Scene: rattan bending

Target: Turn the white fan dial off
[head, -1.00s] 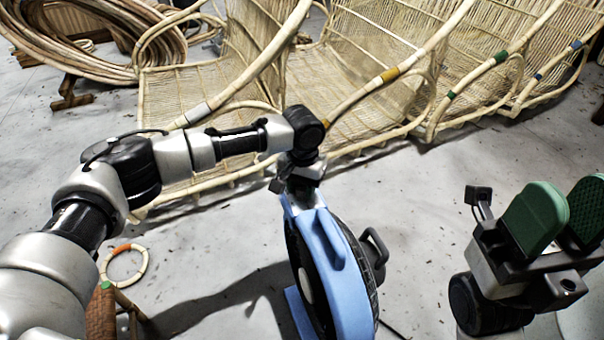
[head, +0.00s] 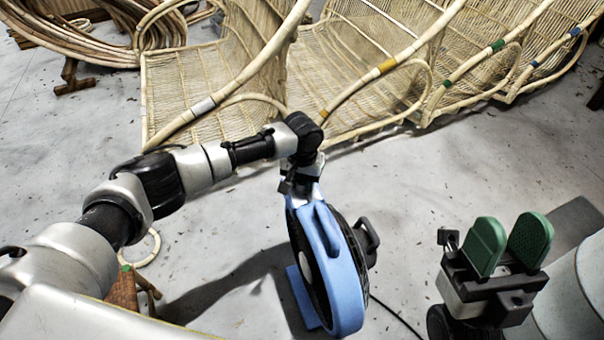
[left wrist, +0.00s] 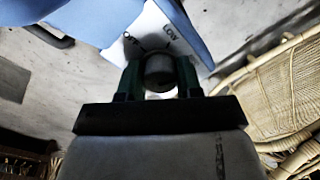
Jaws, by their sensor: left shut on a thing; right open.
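The blue fan (head: 345,285) with a dark grille stands on the floor in the middle of the head view. In the left wrist view its pale panel (left wrist: 146,30) carries the marks OFF and LOW. The rounded dial (left wrist: 159,70) looks greyish there and sits just below these marks. My left gripper (left wrist: 160,84) is shut on the dial, with a dark green finger on each side. In the head view the left gripper (head: 301,184) is at the fan's top, and the dial is hidden. My right gripper (head: 510,245) is open and empty, with green pads, right of the fan.
Woven rattan seats (head: 370,85) with coloured bands stand behind the fan. Rattan coils (head: 95,35) lie at the back left. A pale ring (head: 143,248) is on the floor at left. A cable (head: 395,316) runs right from the fan. Floor between fan and seats is clear.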

